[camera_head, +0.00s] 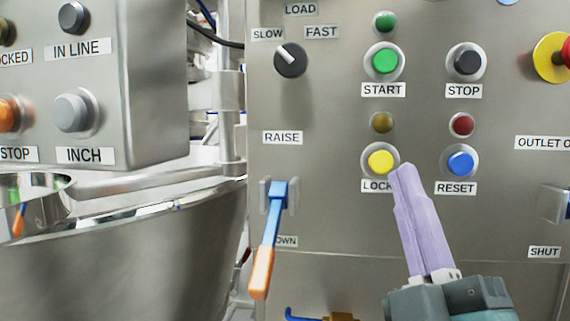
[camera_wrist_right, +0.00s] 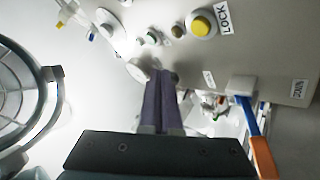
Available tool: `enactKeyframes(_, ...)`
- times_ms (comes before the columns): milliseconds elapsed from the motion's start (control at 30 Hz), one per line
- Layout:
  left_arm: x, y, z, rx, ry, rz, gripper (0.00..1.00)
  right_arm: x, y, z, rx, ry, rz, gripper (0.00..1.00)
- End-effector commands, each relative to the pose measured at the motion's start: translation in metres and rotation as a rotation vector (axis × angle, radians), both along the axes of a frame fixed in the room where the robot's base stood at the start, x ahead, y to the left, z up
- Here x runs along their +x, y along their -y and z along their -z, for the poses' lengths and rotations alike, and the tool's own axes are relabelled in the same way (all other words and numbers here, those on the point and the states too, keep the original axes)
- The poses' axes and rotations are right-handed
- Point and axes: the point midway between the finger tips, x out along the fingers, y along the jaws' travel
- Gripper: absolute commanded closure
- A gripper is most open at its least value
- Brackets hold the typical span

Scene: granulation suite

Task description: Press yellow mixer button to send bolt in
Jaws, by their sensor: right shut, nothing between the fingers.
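The yellow button (camera_head: 382,161) sits on the steel control panel above the LOCK label (camera_head: 375,186), with a dim amber lamp (camera_head: 382,122) over it. My right gripper (camera_head: 403,172) has its lilac fingers together and empty. In the head view its tips appear just right of and below the yellow button, overlapping the end of the label. In the right wrist view the yellow button (camera_wrist_right: 202,26) is above and right of the fingertips (camera_wrist_right: 160,76), with a gap between them. Whether the tips touch the panel is unclear. My left gripper is not in view.
A blue RESET button (camera_head: 460,163) is right of the yellow one, with green START (camera_head: 385,61) and black STOP (camera_head: 467,61) above. A blue lever with an orange grip (camera_head: 262,270) projects at the left. A steel bowl (camera_head: 130,250) and a second control box (camera_head: 130,130) stand further left.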

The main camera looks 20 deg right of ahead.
Motion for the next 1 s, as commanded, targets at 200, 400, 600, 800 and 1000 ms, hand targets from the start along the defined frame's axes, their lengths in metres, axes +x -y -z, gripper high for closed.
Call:
enactKeyframes(200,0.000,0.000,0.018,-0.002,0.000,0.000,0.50,0.027,0.017,0.003,-0.002,0.004,0.001,1.00)
enactKeyframes(400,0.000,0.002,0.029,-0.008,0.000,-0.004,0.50,0.049,0.030,0.002,-0.001,0.002,0.001,1.00)
enactKeyframes(600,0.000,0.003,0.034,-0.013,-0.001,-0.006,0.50,0.062,0.038,0.001,0.000,0.001,0.000,1.00)
enactKeyframes(800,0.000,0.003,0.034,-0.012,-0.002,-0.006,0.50,0.065,0.040,0.000,0.000,0.000,0.000,1.00)
enactKeyframes(1000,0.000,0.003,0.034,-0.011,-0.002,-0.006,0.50,0.065,0.040,0.000,0.000,0.000,0.000,1.00)
